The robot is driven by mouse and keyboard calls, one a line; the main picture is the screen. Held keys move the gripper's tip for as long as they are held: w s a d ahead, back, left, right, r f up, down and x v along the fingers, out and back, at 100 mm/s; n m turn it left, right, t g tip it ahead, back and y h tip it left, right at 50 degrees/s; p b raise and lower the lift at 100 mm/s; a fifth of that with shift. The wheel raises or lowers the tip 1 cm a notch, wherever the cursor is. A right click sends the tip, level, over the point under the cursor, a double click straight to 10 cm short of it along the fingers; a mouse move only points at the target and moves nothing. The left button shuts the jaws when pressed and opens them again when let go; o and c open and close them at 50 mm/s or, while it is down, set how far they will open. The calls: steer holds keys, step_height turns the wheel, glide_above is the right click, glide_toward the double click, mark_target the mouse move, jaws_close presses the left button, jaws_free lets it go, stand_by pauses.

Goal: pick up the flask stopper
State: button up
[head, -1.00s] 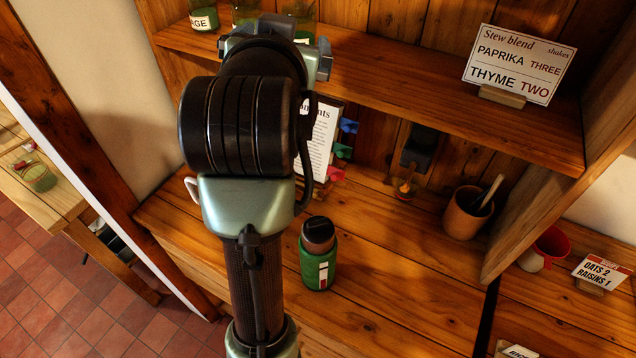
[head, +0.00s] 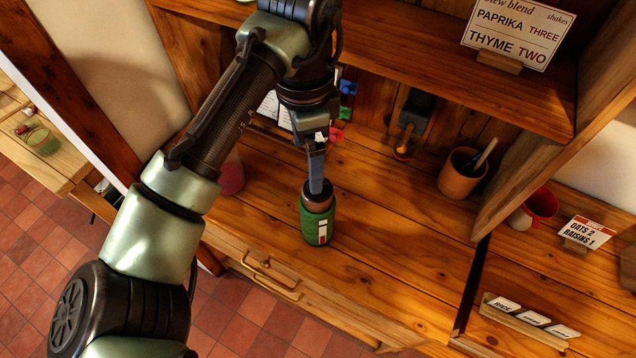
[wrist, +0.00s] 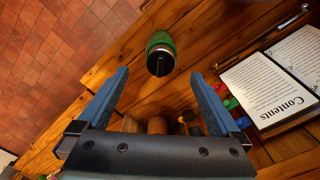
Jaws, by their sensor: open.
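The flask (head: 317,222), green with a white and red label, stands upright on the pine counter; it also shows in the wrist view (wrist: 162,40). Its dark stopper (wrist: 160,63) is in its mouth, with a thin bar across the top. In the head view a blue finger partly covers the stopper. My gripper (wrist: 160,75) is open and points down over the flask. In the wrist view the stopper appears between the lines of the two fingers, near their tips, with nothing held. I cannot tell how far above it the fingertips are.
A Contents page (wrist: 268,88) with coloured tabs stands behind the flask. A brown cup (head: 460,176) with a utensil and a dark dispenser (head: 414,112) are further right. The upper shelf (head: 450,75) overhangs the back. Counter right of the flask is clear.

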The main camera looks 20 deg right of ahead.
mark_target(327, 191)
step_height(327, 191, down, 3)
steer(key=shift+r, duration=0.15)
steer(key=f+p, duration=0.2)
steer(key=f, duration=0.2)
steer(key=shift+d+p, duration=0.35)
steer(key=shift+p, duration=0.05)
steer(key=shift+f, duration=0.6)
steer(key=c, duration=1.4)
